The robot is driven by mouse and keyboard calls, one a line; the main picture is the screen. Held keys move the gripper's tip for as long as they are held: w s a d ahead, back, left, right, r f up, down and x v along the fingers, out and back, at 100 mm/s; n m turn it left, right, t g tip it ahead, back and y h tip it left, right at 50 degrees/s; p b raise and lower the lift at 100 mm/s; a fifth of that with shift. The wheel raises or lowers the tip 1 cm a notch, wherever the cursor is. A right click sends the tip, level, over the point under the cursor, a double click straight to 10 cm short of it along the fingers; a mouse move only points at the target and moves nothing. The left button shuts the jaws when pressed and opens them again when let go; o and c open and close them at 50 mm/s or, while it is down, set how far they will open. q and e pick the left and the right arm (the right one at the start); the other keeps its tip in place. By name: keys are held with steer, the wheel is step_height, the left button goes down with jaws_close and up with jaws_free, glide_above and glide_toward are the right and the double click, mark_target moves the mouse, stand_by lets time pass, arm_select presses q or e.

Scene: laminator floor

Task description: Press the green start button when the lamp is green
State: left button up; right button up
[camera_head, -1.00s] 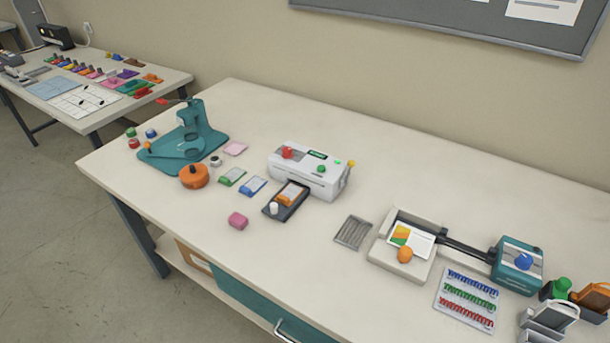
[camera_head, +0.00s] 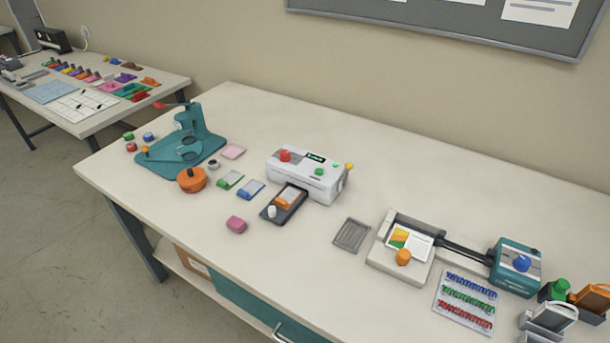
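The white laminator (camera_head: 306,181) stands near the middle of the long table. On its top are a red button (camera_head: 285,155), a dark green label or display (camera_head: 315,157) and a round green button (camera_head: 319,171). A smaller bright green spot (camera_head: 334,165), which looks like the lamp, is just right of the green button. A small yellow piece (camera_head: 349,166) is at the right end. In front of the laminator, a dark tray (camera_head: 270,216) holds an orange-and-white card (camera_head: 289,197) and a white knob. Neither of my grippers is in view.
A teal press (camera_head: 190,140) and orange round pot (camera_head: 192,180) stand left of the laminator. A trimmer-like device (camera_head: 400,268) with an orange knob is at the right. The table behind the laminator is clear.

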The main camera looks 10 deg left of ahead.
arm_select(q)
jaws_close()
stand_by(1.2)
